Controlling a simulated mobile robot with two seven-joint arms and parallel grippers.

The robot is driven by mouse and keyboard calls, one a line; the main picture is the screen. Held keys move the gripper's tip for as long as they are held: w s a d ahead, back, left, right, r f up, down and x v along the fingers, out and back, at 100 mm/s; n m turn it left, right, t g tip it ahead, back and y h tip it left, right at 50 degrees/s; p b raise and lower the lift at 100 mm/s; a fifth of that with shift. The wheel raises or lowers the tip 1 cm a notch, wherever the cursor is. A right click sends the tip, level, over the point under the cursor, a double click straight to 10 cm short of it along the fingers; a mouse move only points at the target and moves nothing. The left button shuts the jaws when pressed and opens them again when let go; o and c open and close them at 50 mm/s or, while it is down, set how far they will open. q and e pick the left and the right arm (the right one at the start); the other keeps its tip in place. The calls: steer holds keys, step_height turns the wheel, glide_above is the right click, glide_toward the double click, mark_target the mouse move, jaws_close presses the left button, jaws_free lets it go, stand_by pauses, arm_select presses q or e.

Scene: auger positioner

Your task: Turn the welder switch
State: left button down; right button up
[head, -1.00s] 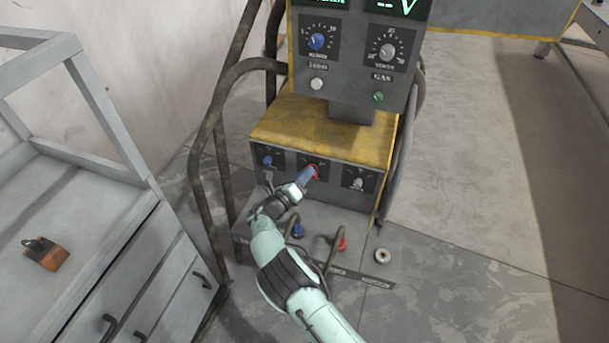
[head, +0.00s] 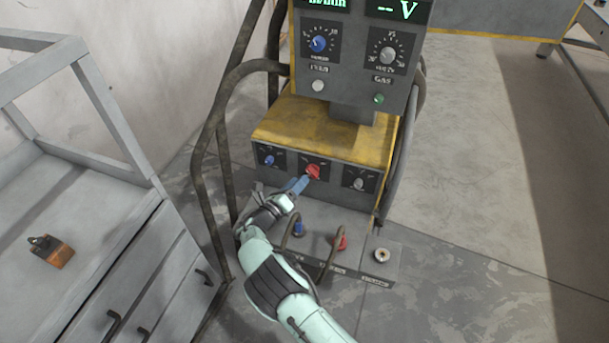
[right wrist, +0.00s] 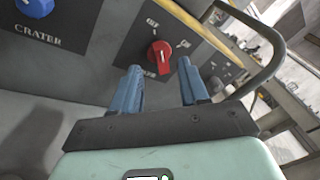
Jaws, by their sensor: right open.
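The welder (head: 275,180) stands in the middle of the head view with a row of knobs on its low front panel. The red switch (head: 313,171) is the middle one, between a blue knob and a grey knob. My right gripper (head: 301,183) is in front of and slightly below the red switch. Its blue fingers (right wrist: 158,82) are open, with nothing between them, and appear apart from the switch. My left gripper is not in view.
The blue knob (head: 269,160) and grey knob (head: 358,183) flank the switch. Cables plug into blue and red sockets (head: 340,242) below. A dark bent tube frame (head: 207,150) runs along the welder's left side. A grey cabinet (head: 120,250) stands at left.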

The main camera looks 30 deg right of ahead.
arm_select(q)
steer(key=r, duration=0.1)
steer(key=p, duration=0.1)
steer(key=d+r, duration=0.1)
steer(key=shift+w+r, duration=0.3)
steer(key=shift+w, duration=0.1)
arm_select(e)
steer(key=v, duration=0.8)
steer(key=shift+s+a, duration=0.15)
steer(key=shift+a, duration=0.15)
